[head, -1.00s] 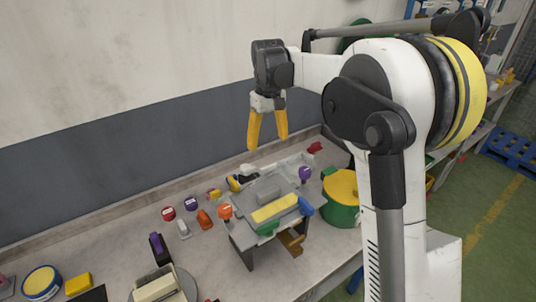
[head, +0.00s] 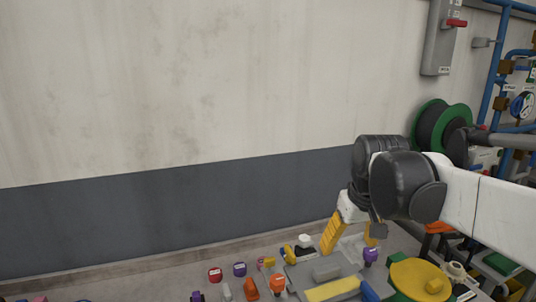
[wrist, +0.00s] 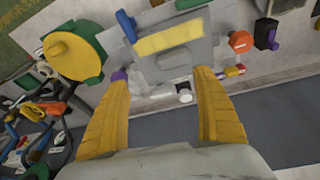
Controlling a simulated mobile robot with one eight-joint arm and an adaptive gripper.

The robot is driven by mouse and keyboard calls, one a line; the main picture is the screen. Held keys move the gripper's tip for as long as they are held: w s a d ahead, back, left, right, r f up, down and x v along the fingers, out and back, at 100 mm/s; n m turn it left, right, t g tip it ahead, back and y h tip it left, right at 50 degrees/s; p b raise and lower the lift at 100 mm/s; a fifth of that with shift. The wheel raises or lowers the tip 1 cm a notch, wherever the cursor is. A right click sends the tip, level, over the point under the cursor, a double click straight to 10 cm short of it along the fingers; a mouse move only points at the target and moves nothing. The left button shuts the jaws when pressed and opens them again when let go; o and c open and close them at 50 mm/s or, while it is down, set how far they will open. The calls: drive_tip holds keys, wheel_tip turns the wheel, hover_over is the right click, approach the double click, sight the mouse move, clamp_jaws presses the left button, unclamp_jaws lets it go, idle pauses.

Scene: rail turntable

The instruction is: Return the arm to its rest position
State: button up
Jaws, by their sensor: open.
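My gripper (head: 354,240) hangs from my white and black arm at the lower right of the head view. Its yellow fingers point down, spread apart with nothing between them. In the wrist view the fingers (wrist: 162,82) are wide apart. Past them is a grey fixture (wrist: 178,64) with a yellow bar (wrist: 167,39) on it. The fixture (head: 322,272) also shows below my gripper in the head view. In that view my fingers overlap its back edge; I cannot tell the height gap.
A green reel (head: 441,127) and blue pipes (head: 492,75) are at the right. The wall at left is clear.

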drive_tip(key=s+f+m+t+b, duration=0.1)
drive_tip(key=s+f+t+b, duration=0.2)
drive_tip(key=s+f, duration=1)
drive_tip(key=s+b, duration=0.2)
drive_tip(key=shift+s+m+t, duration=0.3)
drive_tip(key=shift+m+t, duration=0.1)
